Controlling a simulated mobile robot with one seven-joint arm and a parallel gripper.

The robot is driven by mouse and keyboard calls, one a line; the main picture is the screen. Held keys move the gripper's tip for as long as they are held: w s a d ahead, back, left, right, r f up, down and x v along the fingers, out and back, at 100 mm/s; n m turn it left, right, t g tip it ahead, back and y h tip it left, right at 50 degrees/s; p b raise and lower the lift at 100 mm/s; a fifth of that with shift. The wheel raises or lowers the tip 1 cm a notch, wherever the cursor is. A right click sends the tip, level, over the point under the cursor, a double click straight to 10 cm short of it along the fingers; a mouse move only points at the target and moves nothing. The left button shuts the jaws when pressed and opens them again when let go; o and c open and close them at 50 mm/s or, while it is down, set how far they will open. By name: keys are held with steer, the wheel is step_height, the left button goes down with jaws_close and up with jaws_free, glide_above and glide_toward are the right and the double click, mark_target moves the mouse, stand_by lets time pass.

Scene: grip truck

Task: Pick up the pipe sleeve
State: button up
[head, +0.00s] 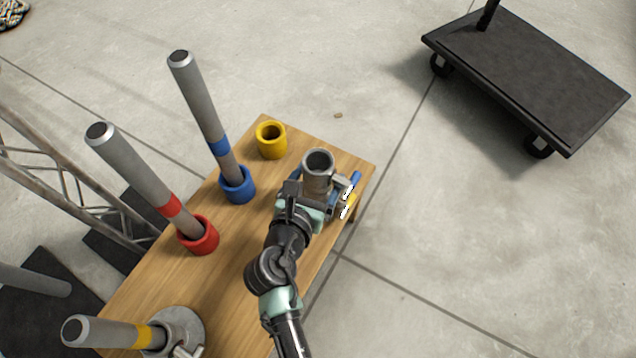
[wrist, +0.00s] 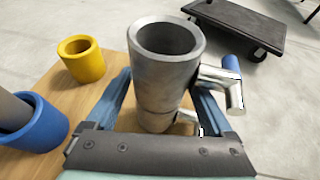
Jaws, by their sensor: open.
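The pipe sleeve (head: 318,164) is a grey metal tube standing upright near the far right end of the wooden table. It has shiny T-handles on its right side, one with a blue end. In the wrist view the sleeve (wrist: 165,75) stands between the two blue fingers of my gripper (wrist: 160,98). The fingers are open, one on each side of it. I cannot tell whether either finger touches it. In the head view my gripper (head: 318,192) is at the near side of the sleeve and partly hides its lower part.
A yellow ring (head: 271,140) stands left of the sleeve on the table (head: 237,285). Grey pipes lean in a blue ring (head: 237,184) and a red ring (head: 198,235). A yellow-banded pipe (head: 110,333) rises near a round base. A black cart (head: 530,75) stands on open floor.

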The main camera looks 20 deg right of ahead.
steer(key=shift+w+d, duration=0.1)
jaws_close()
steer(key=shift+r, duration=0.1)
stand_by(0.5)
